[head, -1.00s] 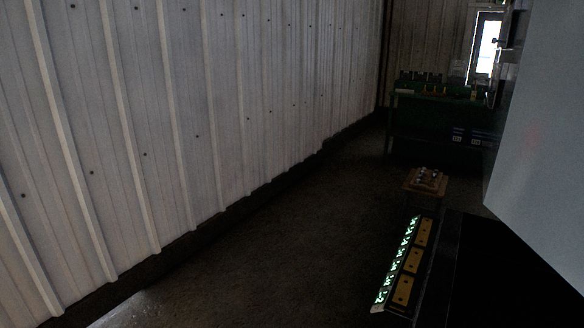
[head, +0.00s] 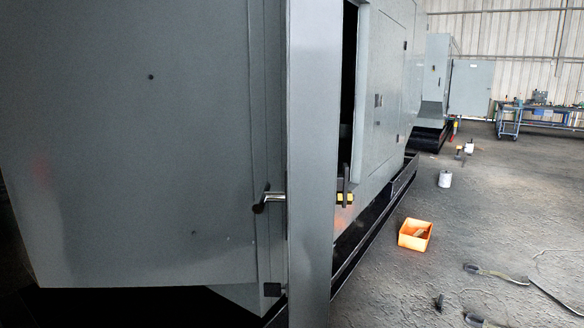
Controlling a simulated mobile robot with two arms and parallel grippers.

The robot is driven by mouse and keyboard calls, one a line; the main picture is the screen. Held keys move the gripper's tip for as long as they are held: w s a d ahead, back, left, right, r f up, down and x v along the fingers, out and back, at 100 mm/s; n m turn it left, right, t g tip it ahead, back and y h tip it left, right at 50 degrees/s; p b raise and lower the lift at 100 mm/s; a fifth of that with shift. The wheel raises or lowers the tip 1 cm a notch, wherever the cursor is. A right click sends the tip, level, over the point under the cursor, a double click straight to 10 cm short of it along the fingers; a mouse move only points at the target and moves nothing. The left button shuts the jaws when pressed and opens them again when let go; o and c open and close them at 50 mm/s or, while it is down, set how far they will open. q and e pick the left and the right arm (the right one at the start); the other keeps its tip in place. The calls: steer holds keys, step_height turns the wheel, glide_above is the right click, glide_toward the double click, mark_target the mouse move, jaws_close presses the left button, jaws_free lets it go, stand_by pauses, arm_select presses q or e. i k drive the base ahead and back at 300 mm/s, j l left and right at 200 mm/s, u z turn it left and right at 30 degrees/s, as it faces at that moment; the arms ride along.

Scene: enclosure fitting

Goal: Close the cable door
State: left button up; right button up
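A large grey enclosure fills the left and middle of the head view. A door-like grey panel (head: 130,140) stands close to me on the left, with a silver lever handle (head: 268,198) near its right side. A tall upright panel edge (head: 310,150) stands just right of the handle. Beyond it is a dark open gap (head: 349,90) into the enclosure, with a black upright part and a yellow piece (head: 345,198) low in it. I cannot tell for sure which panel is the cable door. Neither of my grippers is in view.
An orange bin (head: 415,235) with something in it stands on the floor to the right. A white can (head: 445,179), loose cables (head: 500,275) and small dark items lie nearby. Another enclosure with an open door (head: 470,88) and a blue cart (head: 510,122) stand farther back.

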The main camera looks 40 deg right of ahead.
mark_target(315, 27)
steer(key=i+j+z, duration=0.15)
steer(key=z, duration=0.3)
steer(key=i+j+z, duration=0.25)
steer(key=z, duration=0.2)
steer(key=i+j+z, duration=0.15)
steer(key=j+z, duration=0.15)
steer(key=z, duration=0.15)
steer(key=i+j+z, duration=0.1)
steer(key=j+z, duration=0.35)
steer(key=i+l, duration=0.1)
steer(key=l, duration=0.35)
steer(key=u, duration=0.05)
